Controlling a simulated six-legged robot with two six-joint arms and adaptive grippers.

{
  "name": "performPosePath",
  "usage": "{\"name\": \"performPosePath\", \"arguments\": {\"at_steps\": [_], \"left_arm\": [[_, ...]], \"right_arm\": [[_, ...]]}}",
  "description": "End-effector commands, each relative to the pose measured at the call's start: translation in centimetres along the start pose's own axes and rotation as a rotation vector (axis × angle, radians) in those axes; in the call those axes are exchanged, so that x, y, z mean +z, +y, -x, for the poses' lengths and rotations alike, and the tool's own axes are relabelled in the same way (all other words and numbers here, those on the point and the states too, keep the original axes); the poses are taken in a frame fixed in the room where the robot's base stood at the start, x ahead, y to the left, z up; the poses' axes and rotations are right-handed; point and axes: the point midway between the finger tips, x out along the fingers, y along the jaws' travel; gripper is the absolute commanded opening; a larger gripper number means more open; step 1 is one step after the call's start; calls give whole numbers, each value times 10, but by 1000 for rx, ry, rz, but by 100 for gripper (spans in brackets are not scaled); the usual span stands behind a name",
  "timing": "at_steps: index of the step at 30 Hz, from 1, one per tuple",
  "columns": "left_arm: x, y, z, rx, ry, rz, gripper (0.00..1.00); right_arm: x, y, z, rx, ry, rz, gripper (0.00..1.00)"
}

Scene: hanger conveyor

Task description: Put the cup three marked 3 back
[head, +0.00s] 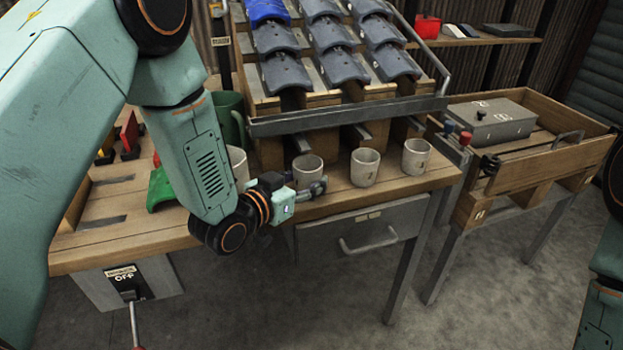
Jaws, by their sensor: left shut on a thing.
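Several pale grey cups stand in a row near the front edge of the wooden bench. One cup (238,166) is partly hidden behind my left arm. The second cup from the left (306,168) is at my left gripper (318,187), which is shut on its lower part and hides some of it. This cup is upright, at about bench height; I cannot tell whether it touches the top. A third cup (365,168) and the rightmost cup (415,157) stand upright and apart. Their small marks are too small to read. My right gripper is out of view.
A sloped rack (350,118) with curved dark pieces and one blue piece stands behind the cups. A green container (228,115) and a green part (160,190) are at left. A drawer (375,230) is below. A wooden tray table (560,155) stands right.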

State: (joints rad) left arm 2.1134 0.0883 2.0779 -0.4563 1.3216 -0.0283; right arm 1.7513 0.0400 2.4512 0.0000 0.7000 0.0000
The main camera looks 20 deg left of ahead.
Motion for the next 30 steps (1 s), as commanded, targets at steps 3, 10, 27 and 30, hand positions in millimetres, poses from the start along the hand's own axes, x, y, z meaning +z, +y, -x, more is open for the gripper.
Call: {"name": "performPosePath", "arguments": {"at_steps": [3, 10, 27, 30], "left_arm": [[8, 0, 3, -1, 1, 0, 12], [8, 1, 7, -1, -1, 1, 12], [11, 1, 4, 0, 0, 0, 71], [11, 1, 3, 0, 1, 0, 71]], "right_arm": [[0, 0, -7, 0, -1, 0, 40], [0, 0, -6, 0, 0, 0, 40], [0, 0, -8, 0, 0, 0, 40], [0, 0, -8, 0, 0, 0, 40]]}}
